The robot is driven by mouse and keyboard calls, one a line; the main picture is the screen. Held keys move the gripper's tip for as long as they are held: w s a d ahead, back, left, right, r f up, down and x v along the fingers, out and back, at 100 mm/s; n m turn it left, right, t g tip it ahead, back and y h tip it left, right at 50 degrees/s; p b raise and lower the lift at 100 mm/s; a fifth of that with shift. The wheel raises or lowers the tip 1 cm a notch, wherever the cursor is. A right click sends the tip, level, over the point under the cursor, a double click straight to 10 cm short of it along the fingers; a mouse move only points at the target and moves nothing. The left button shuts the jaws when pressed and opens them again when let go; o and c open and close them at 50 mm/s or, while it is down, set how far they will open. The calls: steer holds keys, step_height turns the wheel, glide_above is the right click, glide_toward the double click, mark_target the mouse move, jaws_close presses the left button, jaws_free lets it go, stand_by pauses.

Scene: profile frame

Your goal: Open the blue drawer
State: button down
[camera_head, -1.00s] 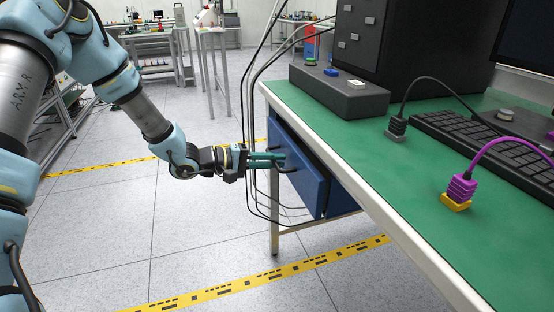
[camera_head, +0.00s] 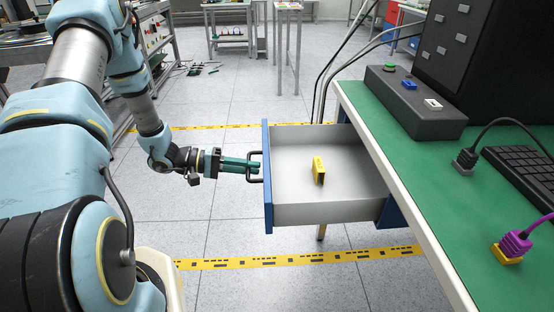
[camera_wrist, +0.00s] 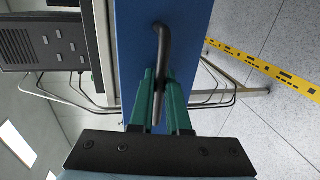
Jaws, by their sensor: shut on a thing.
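The blue drawer (camera_head: 267,185) is pulled well out from under the green-topped table. Its grey inside shows, with a yellow block (camera_head: 318,170) standing in it. A dark bar handle (camera_head: 256,166) sits on the blue front. My gripper (camera_head: 256,166) is at the handle, its green fingers shut on it. In the wrist view the handle (camera_wrist: 163,45) passes between the two green fingers (camera_wrist: 158,95), against the blue front (camera_wrist: 185,30).
The green table (camera_head: 415,180) carries a dark box with buttons (camera_head: 410,105), a keyboard (camera_head: 518,170), a grey plug (camera_head: 466,158) and a purple plug (camera_head: 513,245). Cables (camera_head: 322,85) hang behind the drawer. The floor left of and below the drawer is clear.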

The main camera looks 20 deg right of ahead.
steer(key=f+v, duration=0.1)
steer(key=v, duration=0.6)
steer(key=shift+a+f+p, duration=0.15)
steer(key=shift+f+p, duration=0.1)
steer(key=shift+p, duration=0.2)
steer(key=shift+w, duration=0.1)
steer(key=c, duration=0.9)
jaws_free()
steer(key=b+v, duration=0.2)
steer(key=v, duration=0.9)
steer(key=shift+w, duration=0.1)
